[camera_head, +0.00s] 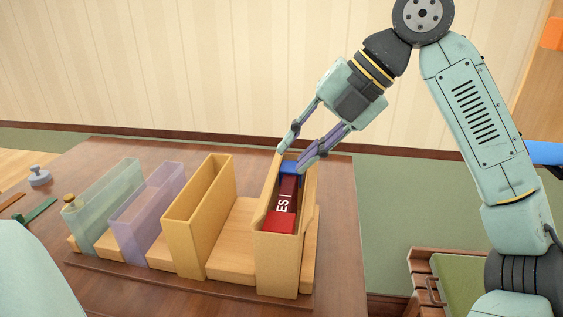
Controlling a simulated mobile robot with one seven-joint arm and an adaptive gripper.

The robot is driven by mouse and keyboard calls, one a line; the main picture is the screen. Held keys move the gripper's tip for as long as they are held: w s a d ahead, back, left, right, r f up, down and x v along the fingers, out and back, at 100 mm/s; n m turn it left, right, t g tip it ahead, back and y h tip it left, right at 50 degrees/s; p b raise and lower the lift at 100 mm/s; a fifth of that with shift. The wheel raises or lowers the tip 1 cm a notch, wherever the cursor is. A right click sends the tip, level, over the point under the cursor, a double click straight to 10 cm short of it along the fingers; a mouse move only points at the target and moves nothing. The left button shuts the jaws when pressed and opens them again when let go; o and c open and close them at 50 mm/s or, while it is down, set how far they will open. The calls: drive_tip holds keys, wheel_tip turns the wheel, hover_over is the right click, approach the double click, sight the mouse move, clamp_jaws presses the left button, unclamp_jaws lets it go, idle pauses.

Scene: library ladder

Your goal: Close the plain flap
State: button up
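A tan box (275,262) stands at the right end of a row on the table. Its top is open, and a dark red item with white letters (287,192), a red item (280,222) and a blue item (290,168) show inside. No part stands out clearly as the plain flap; a tan panel (309,245) along the box's right side may be part of it, but I cannot tell. My gripper (294,157) is at the box's far end, close to the blue item. Its fingers are apart with nothing visible between them. I cannot tell whether they touch the box.
An empty tan box (184,238), a clear purple box (133,232) and a clear green box (98,222) stand to the left on the same base. A grey knobbed piece (38,176) and a green strip (41,211) lie at the far left. A wooden drawer unit (423,262) stands at right.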

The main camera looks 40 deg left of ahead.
sight(272, 176)
drive_tip(key=shift+x, duration=2.4)
clamp_jaws()
